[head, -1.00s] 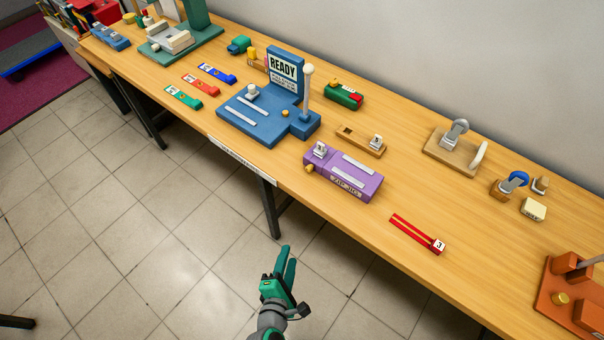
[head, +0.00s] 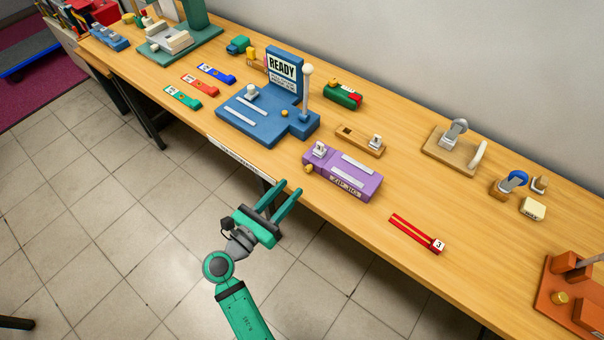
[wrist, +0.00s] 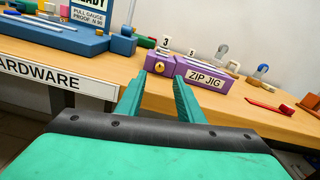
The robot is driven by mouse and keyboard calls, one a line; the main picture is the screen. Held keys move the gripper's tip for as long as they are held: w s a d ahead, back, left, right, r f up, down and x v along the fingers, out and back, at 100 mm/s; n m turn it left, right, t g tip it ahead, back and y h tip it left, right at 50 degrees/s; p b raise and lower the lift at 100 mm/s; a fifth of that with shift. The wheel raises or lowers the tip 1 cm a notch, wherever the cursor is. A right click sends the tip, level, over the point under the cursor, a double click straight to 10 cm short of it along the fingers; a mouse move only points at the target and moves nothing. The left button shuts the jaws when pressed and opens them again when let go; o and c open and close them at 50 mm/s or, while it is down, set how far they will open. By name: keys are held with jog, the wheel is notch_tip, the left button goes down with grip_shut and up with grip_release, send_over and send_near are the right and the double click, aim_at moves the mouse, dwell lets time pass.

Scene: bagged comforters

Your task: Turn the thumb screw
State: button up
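A small brass knob (head: 308,169), which looks like the thumb screw, sticks out of the left end of the purple block (head: 371,187) labelled ZIP JIG. A white block stands on the jig's left part, above the knob.
A blue READY fixture (head: 262,128) with a white-topped post stands left of the jig. A wooden tray (head: 352,135) lies behind it. A red strip tool (head: 412,232) lies to the right. The table edge with its HARDWARE label (wrist: 50,80) is close to my gripper.

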aim_at(307, 170)
jog(key=x, duration=0.7)
jog(key=shift+w+d, duration=0.15)
jog(key=shift+d, duration=0.05)
grip_shut()
